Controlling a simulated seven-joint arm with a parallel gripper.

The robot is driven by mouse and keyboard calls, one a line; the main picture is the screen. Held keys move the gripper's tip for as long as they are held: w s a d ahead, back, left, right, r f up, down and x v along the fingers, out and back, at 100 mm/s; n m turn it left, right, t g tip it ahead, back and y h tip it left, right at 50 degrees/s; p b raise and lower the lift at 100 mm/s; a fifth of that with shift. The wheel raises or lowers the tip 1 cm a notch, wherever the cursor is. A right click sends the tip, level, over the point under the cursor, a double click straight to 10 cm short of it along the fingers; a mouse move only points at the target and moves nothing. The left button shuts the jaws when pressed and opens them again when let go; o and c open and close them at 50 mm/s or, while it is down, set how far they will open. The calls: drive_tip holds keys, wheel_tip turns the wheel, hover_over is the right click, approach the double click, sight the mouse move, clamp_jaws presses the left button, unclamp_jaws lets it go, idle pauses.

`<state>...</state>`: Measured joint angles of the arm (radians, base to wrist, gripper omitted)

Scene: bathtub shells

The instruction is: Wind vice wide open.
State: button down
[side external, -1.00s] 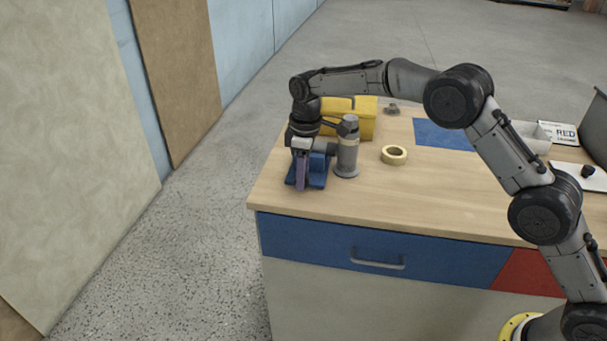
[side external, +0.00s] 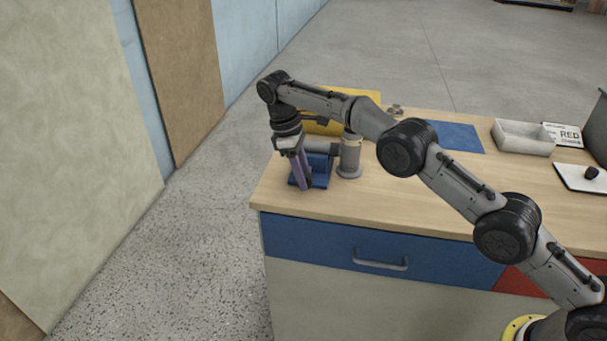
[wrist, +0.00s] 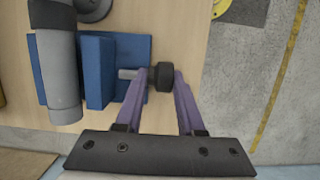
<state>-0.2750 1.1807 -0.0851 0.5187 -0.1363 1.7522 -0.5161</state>
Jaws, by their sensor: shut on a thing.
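The blue vice (side external: 321,168) stands at the left end of the wooden bench. In the wrist view, its blue jaw block (wrist: 98,70) sits on a blue base, and a short metal screw (wrist: 128,74) runs right to a black knob (wrist: 160,77). My gripper (side external: 302,187) has purple fingers and points down at the vice's left side, tilted. In the wrist view, my gripper (wrist: 161,72) has its fingers on both sides of the black knob, shut on it. The jaw gap is partly hidden by a grey cylinder.
A grey post with a horizontal cylinder (side external: 349,158) stands right beside the vice, the cylinder reaching over it. A yellow box (side external: 345,101) is behind. A blue mat (side external: 452,137) and a grey tray (side external: 523,137) lie further right. The bench's left edge is close to my gripper.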

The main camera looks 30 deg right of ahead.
drive_tip(key=shift+s+a+f, duration=0.1)
drive_tip(key=shift+s+a, duration=0.15)
drive_tip(key=shift+a, duration=0.1)
idle(0.3)
drive_tip(key=c, duration=0.7)
unclamp_jaws()
drive_tip(key=shift+d, duration=0.1)
drive_tip(key=shift+d, duration=0.15)
drive_tip(key=shift+t+y, duration=0.4)
drive_tip(key=shift+y, duration=0.1)
